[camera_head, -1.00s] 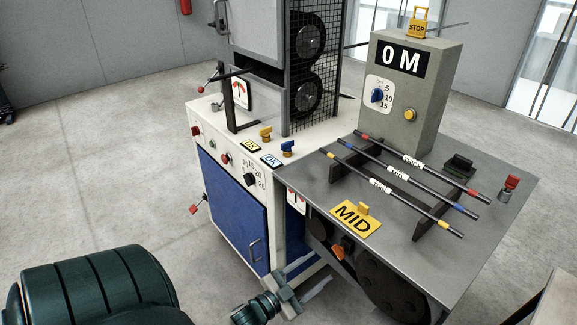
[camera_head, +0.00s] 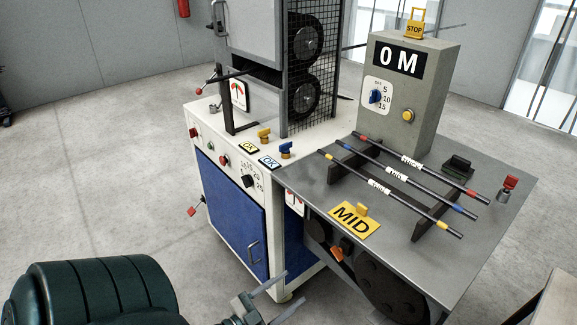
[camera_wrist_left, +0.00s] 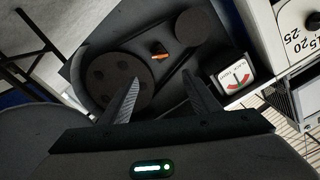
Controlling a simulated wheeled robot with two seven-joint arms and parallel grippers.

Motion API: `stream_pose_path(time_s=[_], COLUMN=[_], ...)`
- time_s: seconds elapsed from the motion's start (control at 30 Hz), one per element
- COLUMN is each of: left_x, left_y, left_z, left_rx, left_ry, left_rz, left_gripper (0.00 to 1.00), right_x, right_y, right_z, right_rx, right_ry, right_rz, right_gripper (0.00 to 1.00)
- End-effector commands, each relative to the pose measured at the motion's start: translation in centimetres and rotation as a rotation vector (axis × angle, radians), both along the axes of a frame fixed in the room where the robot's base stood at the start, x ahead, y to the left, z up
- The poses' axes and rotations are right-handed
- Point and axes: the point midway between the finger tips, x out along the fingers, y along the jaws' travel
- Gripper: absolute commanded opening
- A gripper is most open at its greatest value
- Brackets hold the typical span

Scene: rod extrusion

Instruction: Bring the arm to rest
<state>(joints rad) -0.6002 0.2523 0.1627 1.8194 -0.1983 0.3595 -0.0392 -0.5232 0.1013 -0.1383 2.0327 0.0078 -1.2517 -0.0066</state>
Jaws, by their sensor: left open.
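My left gripper (camera_head: 276,289) is at the bottom of the head view, in front of the machine's lower right side. Its two fingers are apart with nothing between them. In the left wrist view the open fingers (camera_wrist_left: 164,100) point toward a dark panel with a large round wheel (camera_wrist_left: 122,82), a smaller wheel (camera_wrist_left: 194,27) and an orange knob (camera_wrist_left: 159,56). The fingers look empty. My dark green left arm fills the lower left of the head view. My right gripper is not in view.
The machine has a white and blue cabinet (camera_head: 232,215) and a grey table (camera_head: 300,182) carrying several rods (camera_head: 413,185), a yellow MID sign (camera_head: 354,221) and a grey 0 M box (camera_head: 411,90). A gauge (camera_wrist_left: 234,77) is close right of the fingers. Floor at left is clear.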

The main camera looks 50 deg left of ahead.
Motion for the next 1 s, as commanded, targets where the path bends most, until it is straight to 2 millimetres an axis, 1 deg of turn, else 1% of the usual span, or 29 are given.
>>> stream_pose_path(time_s=[0.33,0.47,0.57,0.67,0.7,0.73,0.77,0.8,0.83,0.9,1.0], left_x=[0.0,0.1,0.1,-0.3,-0.6,-0.9,-1.3,-2.0,-2.6,-4.2,-6.8], left_y=[0.0,-0.3,-0.9,-2.1,-2.9,-3.6,-4.3,-5.5,-6.4,-8.7,-12.0], left_z=[-0.1,-1.5,-4.0,-7.8,-9.6,-11.0,-12.5,-14.5,-15.9,-19.1,-22.9], left_rx=[-0.003,-0.024,-0.062,-0.116,-0.142,-0.161,-0.179,-0.203,-0.221,-0.256,-0.293], left_ry=[0.005,0.048,0.126,0.247,0.307,0.354,0.405,0.476,0.528,0.652,0.819], left_rz=[0.002,0.017,0.042,0.076,0.090,0.100,0.109,0.122,0.131,0.145,0.158], left_gripper=[0.56,0.56,0.56,0.56,0.56,0.56,0.56,0.56,0.56,0.56,0.56], right_x=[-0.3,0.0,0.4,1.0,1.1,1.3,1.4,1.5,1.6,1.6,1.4], right_y=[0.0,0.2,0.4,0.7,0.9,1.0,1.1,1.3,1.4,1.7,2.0], right_z=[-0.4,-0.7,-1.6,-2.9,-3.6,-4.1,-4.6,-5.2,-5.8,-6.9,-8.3], right_rx=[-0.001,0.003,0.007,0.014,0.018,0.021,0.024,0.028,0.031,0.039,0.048], right_ry=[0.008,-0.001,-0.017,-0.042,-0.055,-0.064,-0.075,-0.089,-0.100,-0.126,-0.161], right_rz=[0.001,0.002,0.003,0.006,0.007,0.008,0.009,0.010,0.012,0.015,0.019], right_gripper=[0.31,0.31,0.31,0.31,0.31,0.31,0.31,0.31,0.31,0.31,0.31])
